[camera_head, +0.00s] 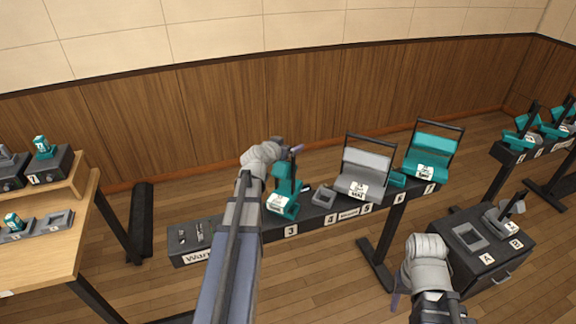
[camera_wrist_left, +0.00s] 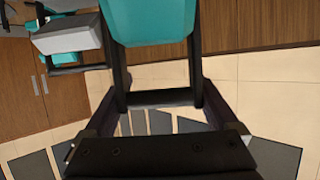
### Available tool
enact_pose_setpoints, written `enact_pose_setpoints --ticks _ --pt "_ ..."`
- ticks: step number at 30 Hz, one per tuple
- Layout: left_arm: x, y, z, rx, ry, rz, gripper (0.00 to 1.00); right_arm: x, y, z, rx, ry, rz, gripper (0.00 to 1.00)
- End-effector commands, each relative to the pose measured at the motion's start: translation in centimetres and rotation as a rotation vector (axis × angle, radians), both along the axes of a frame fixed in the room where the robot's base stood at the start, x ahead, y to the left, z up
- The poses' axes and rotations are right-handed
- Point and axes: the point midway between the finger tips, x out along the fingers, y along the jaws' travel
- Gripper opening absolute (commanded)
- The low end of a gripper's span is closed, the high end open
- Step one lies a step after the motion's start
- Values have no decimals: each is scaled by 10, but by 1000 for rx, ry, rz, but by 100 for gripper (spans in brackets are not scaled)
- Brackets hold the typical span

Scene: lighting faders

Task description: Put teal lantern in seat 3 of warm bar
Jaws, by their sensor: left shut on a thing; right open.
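The teal lantern (camera_head: 284,193) is upright over the seat marked 3 on the black warm bar (camera_head: 275,234); I cannot tell whether its base is fully down. Its body also shows close up in the left wrist view (camera_wrist_left: 150,22), with its black handle frame between the fingers. My left gripper (camera_head: 290,152) is shut on the handle at the lantern's top. The seat itself is hidden under the lantern. My right gripper (camera_head: 424,285) is open, low in the head view, in front of the small black cabinet and away from the lantern.
On the bar, seat 4 holds an empty grey square socket (camera_head: 324,195). A grey lamp (camera_head: 366,174) and a large teal lamp (camera_head: 431,157) stand further right. A wooden table (camera_head: 50,248) is at left, a black cabinet (camera_head: 482,235) at right.

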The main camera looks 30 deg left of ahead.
Motion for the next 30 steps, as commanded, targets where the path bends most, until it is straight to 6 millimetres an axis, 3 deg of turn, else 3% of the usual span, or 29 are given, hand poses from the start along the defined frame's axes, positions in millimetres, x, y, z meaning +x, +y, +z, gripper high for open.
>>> enact_pose_setpoints --ticks 1,10,21,30 --pt "0 0 -8 0 -2 1 0 0 0 -9 0 0 0 50" --pt "0 0 -12 0 -2 1 0 0 0 -12 0 0 0 50" --pt "0 0 -47 0 -2 1 0 0 0 -47 0 0 0 50" --pt "0 0 -45 0 -2 1 0 0 0 -45 0 0 0 50"
